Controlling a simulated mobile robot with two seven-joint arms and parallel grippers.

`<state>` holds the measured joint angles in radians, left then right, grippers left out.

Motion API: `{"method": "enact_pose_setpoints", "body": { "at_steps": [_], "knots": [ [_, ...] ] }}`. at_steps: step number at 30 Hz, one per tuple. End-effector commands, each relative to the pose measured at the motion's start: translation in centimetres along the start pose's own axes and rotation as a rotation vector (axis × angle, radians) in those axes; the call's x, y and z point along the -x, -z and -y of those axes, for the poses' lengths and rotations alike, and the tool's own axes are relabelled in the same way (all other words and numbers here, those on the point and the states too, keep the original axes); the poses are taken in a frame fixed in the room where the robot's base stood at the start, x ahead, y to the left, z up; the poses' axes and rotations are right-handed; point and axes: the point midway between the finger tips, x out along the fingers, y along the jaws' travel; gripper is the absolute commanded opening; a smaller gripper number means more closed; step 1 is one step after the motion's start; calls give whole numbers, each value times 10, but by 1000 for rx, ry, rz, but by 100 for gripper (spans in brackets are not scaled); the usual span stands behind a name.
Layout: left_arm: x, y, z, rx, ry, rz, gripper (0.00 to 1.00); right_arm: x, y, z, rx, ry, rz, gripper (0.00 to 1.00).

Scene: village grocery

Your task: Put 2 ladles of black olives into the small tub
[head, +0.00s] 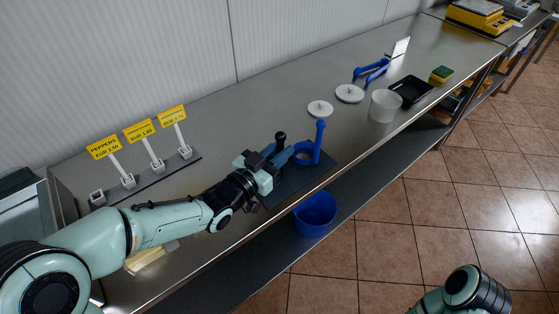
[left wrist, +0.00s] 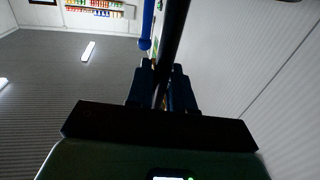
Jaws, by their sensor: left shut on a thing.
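My left gripper (head: 281,157) is shut on a dark upright handle (head: 280,139) over the dark mat (head: 318,172). The left wrist view shows this dark rod (left wrist: 174,45) between the dark blue fingers (left wrist: 163,88). Its lower end is hidden, so I cannot tell whether it is a ladle. A blue tool (head: 319,140) with an upright handle and a ring-shaped base stands just right of the gripper. A small whitish tub (head: 384,106) stands farther along the counter. No black olives can be made out. Only part of my right arm shows, at the bottom right.
Two white lids (head: 349,93) lie left of the tub. A black tray (head: 411,89), a yellow-green sponge (head: 441,74) and blue tongs (head: 371,70) lie beyond. Yellow price signs (head: 139,131) stand at the back left. A blue bucket (head: 315,214) sits below the counter.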

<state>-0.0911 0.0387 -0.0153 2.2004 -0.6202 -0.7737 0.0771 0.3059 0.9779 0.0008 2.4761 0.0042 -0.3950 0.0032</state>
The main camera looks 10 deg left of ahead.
Motion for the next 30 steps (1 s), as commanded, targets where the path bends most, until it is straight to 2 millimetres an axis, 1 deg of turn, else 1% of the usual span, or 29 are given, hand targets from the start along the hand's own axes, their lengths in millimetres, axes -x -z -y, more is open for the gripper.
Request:
{"method": "enact_pose_setpoints", "body": {
  "at_steps": [1,3,6,14,19,20,21,22,30],
  "knots": [
    [0,-12,0,3,1,4,0,-2,1,0,0,0,-2,40],
    [0,-22,0,2,0,4,0,-3,1,0,0,1,-4,40],
    [0,-31,0,2,0,2,0,-3,2,0,1,1,-6,40],
    [0,-32,0,1,0,0,0,-3,2,0,1,1,-6,40],
    [0,-36,0,1,0,0,0,-8,4,-1,1,3,-12,40],
    [0,-35,0,1,0,1,31,-6,4,-1,1,3,-13,40],
    [0,-35,0,1,0,1,44,-6,4,-1,1,3,-13,40],
    [0,-35,0,1,0,1,47,-6,4,-1,1,3,-12,40],
    [0,-34,0,1,0,1,47,-5,4,-1,1,3,-11,40]
  ]
}}
